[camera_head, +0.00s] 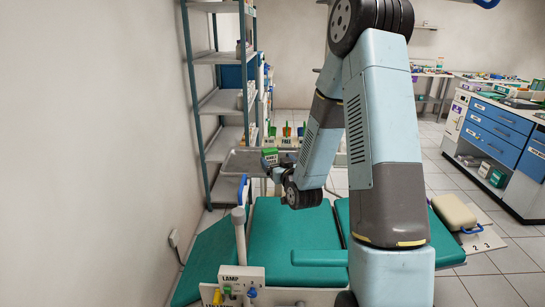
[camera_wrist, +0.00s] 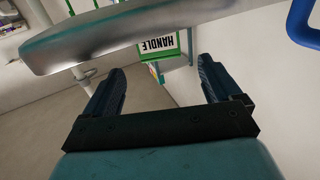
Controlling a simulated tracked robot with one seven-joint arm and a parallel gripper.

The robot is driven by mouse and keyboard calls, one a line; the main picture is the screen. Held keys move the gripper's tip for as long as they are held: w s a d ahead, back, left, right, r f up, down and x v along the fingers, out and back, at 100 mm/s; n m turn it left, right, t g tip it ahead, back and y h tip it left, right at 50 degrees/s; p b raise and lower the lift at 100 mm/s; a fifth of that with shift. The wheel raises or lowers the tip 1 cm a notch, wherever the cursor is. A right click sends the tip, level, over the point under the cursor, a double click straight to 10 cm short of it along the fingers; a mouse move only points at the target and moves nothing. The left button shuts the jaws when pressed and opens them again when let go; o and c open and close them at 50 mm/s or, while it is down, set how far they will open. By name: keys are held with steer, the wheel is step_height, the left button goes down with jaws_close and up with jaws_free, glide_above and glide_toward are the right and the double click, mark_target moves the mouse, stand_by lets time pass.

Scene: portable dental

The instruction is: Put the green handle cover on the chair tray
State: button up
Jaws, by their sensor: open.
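The green handle cover (camera_head: 270,153), a small green piece with a white label, shows at the right end of the grey metal chair tray (camera_head: 240,161). In the wrist view the green-edged piece lettered "HANDLE" (camera_wrist: 158,45) appears upside down, partly hidden behind the tray's rim (camera_wrist: 110,37). It seems to be on the tray. My gripper (camera_wrist: 162,66) is open, with nothing between its fingers. The labelled piece lies beyond the fingertips, apart from them. In the head view my gripper (camera_head: 272,171) is small, close to the tray and the piece; contact cannot be told.
A grey shelf unit (camera_head: 220,100) and the wall are close on the left. Coloured items (camera_head: 287,131) stand behind the tray. A blue-drawer cabinet (camera_head: 505,130) is at right.

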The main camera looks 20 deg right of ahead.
steer(key=s+r+g+h, duration=0.2)
steer(key=s+r+g, duration=0.5)
steer(key=s+r, duration=0.5)
steer(key=s+r+g, duration=0.2)
steer(key=s+r, duration=0.1)
steer(key=s, duration=0.9)
steer(key=s+a+r+m+g, duration=0.1)
steer(key=s+r+g, duration=0.2)
steer(key=s, duration=0.9)
steer(key=shift+s+a+r, duration=0.15)
steer(key=shift+s+r, duration=0.25)
steer(key=shift+r, duration=0.2)
